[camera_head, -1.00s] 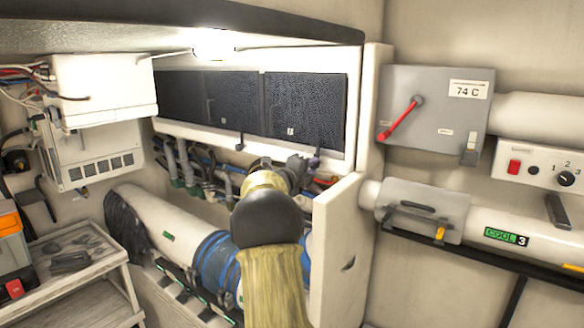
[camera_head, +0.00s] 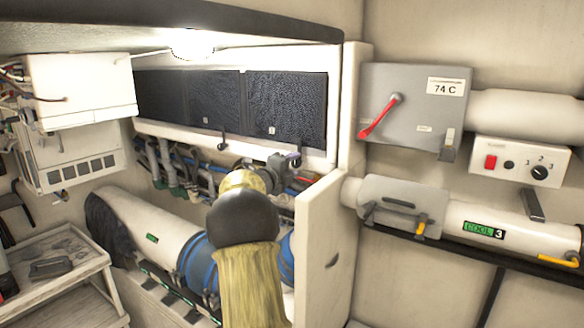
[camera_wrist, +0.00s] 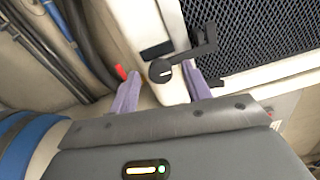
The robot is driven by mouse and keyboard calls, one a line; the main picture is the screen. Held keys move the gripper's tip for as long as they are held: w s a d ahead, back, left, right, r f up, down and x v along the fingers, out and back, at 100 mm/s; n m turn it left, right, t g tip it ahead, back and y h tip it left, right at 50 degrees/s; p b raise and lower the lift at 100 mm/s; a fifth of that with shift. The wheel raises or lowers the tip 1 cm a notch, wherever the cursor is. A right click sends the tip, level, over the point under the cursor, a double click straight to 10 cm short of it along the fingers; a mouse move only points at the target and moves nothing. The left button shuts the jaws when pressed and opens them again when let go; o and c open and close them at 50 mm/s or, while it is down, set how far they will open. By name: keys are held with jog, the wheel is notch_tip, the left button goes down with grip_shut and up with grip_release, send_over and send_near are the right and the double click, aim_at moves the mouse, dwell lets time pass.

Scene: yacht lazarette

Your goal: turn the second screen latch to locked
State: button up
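Two dark mesh screens sit in a pale frame in the head view, a left one (camera_head: 190,98) and a right one (camera_head: 285,105). The left screen's dark latch (camera_head: 222,141) hangs at its lower edge. The right screen's latch (camera_head: 297,148) is partly hidden near my gripper (camera_head: 291,163). In the wrist view, that latch has a round dark pivot (camera_wrist: 160,71) with a white mark and an arm reaching right and up over the mesh. The purple fingers of my gripper (camera_wrist: 163,76) are spread, one on each side of the pivot. I cannot tell whether they touch it.
Hoses and pipes (camera_head: 165,160) run below the screens. A pale upright panel (camera_head: 322,240) stands close to the right of my arm. A grey box with a red lever (camera_head: 380,118) and a switch panel (camera_head: 520,163) are on the right wall. A shelf (camera_head: 60,262) is at lower left.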

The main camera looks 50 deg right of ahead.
jog(key=shift+a, duration=0.1)
jog(key=s+a+b, duration=0.1)
jog(key=a+b, duration=0.6)
jog(key=a, duration=1)
jog(key=shift+a, duration=0.1)
